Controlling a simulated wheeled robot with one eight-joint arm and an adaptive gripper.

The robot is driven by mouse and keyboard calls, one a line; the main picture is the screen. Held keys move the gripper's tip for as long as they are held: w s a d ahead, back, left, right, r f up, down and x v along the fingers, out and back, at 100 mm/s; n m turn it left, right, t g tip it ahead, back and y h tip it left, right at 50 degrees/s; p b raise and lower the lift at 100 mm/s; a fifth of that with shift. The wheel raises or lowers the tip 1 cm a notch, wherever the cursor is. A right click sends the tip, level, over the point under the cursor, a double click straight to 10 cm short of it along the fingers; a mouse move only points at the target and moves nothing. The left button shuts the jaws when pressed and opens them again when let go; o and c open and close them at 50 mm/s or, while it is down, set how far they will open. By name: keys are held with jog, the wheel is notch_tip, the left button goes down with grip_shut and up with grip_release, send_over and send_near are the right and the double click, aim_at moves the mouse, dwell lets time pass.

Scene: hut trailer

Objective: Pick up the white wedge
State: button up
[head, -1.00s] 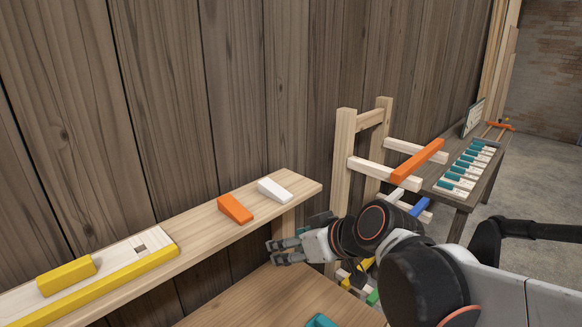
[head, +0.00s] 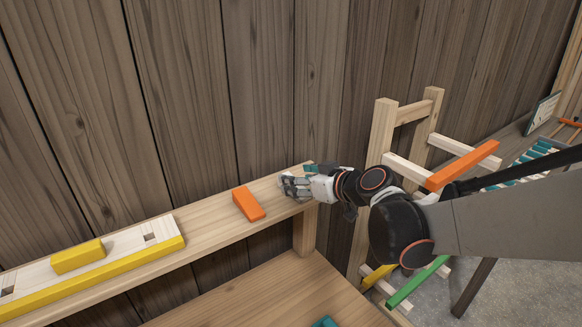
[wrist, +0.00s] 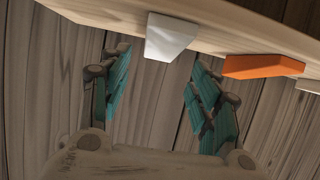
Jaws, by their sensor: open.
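The white wedge (wrist: 171,37) sits on the wooden shelf (head: 213,220), at the top of the wrist view. In the head view it is hidden behind my gripper (head: 290,186), which is at the right end of the shelf. In the wrist view my gripper (wrist: 160,63) is open, with its teal-padded fingers spread to the left and right of the wedge's near end. No contact with the wedge shows. The orange wedge (head: 248,204) lies to the left on the shelf; it also shows in the wrist view (wrist: 262,67), just right of the right finger.
A white board with a yellow edge (head: 118,262) and a yellow block (head: 78,256) lie further left on the shelf. The plank wall (head: 180,90) stands close behind. A lower wooden table (head: 270,290) is in front. A wooden rack (head: 384,130) with coloured bars stands at right.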

jog(key=shift+b+x, duration=0.3)
jog(key=shift+x, duration=2.9)
jog(key=shift+w+r, duration=0.1)
jog(key=shift+d, duration=0.1)
jog(key=shift+c, duration=0.3)
jog(key=c, duration=1.1)
